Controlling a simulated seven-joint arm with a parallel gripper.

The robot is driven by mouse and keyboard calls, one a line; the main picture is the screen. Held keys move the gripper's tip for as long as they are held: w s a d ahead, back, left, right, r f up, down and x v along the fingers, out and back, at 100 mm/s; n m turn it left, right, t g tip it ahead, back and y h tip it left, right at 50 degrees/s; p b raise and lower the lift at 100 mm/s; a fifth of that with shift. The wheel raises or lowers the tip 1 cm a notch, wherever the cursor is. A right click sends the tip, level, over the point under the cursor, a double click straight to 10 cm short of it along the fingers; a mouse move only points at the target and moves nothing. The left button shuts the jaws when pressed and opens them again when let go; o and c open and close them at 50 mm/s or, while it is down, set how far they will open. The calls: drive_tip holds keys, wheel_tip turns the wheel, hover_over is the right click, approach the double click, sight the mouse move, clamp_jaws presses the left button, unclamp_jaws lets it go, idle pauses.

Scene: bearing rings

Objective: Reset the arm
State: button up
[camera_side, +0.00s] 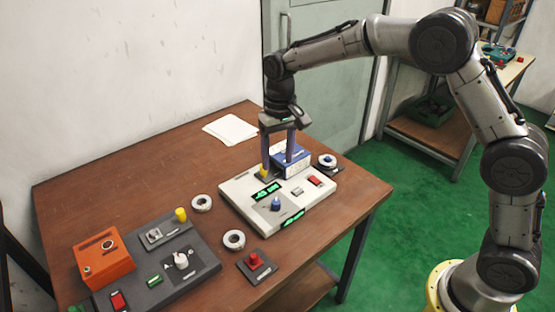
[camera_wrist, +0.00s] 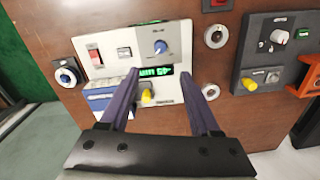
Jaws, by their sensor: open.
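My gripper (camera_side: 277,165) is open, pointing down over the back part of a white control panel (camera_side: 240,193). In the wrist view my gripper (camera_wrist: 160,72) has its fingers apart, with a yellow knob (camera_wrist: 147,95) and a lit green display (camera_wrist: 155,71) showing between them. Nothing is seen held. Two pale bearing rings (camera_side: 201,203) (camera_side: 234,240) lie flat on the table, left of the white panel. Another ring (camera_side: 327,159) sits around a blue-topped post on a dark base at the panel's right back corner. The fingertips' exact height above the panel is unclear.
A dark panel (camera_side: 165,265) with an orange box (camera_side: 103,256) and a red button on a dark plate (camera_side: 254,264) lie at the front. White paper (camera_side: 230,129) lies at the back; the table there is clear.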

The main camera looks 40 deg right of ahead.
drive_tip(key=s+d+r+t, duration=0.2)
drive_tip(key=s+d+r, duration=0.1)
drive_tip(key=s+r, duration=0.5)
drive_tip(key=s+d+r+t, duration=0.25)
drive_tip(key=s+r, duration=0.35)
drive_tip(key=r, duration=0.4)
drive_tip(key=s+d+f, duration=0.1)
drive_tip(key=s+f, duration=0.1)
drive_tip(key=s, duration=0.3)
drive_tip(key=s+d+f+n, duration=0.1)
drive_tip(key=s+f, duration=0.2)
drive_tip(key=s, duration=0.3)
drive_tip(key=s+d+f+n+t, duration=0.1)
drive_tip(key=s+f, duration=0.1)
drive_tip(key=s, duration=0.4)
drive_tip(key=shift+s+d+f, duration=0.2)
drive_tip(key=shift+s+f, duration=0.05)
drive_tip(key=shift+f, duration=0.1)
idle(1.3)
